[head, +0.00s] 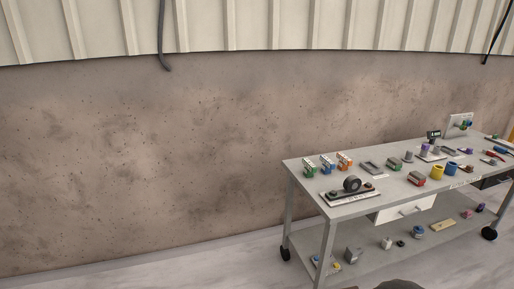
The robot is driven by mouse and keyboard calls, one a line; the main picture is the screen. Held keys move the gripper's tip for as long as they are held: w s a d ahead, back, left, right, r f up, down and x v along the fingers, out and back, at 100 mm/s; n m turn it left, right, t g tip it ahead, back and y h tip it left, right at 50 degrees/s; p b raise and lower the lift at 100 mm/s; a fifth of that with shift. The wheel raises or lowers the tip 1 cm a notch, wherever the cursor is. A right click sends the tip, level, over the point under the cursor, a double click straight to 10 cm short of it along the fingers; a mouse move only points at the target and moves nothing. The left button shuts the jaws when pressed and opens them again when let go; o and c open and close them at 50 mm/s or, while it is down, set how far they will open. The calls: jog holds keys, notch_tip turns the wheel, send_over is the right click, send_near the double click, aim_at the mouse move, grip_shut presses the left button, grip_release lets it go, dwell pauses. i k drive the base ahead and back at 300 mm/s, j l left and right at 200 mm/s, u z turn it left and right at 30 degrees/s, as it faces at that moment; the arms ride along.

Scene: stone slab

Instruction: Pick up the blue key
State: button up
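I cannot make out a blue key for certain; the objects are small in the head view. Several blue things show on the grey wheeled table (305,176). A small blue-and-white piece (327,164) stands between a green one (309,168) and an orange one (344,161) at the left back of the top. A blue cup-like object (451,169) stands right of a yellow one (437,172). A flat blue item (501,150) lies near the right end. My gripper is not in view.
A board with a dark wheel (352,184) lies at the table's front left. A white drawer (405,209) hangs under the top, and the lower shelf (375,257) holds several small objects. A stone-like wall (130,160) stands behind. The floor left of the table is clear.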

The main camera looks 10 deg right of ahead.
aim_at(328, 165)
jog(key=i+j+u, duration=0.25)
jog(key=i, duration=0.45)
jog(key=i+u, duration=0.3)
jog(key=i, duration=0.4)
jog(key=i+l+z, duration=0.1)
jog(key=i+z, duration=0.9)
jog(key=i+j+z, duration=0.3)
jog(key=z, duration=0.15)
jog(key=i+l+z, duration=0.1)
jog(key=i+z, duration=0.6)
jog(key=i+j, duration=0.05)
jog(key=i, duration=0.05)
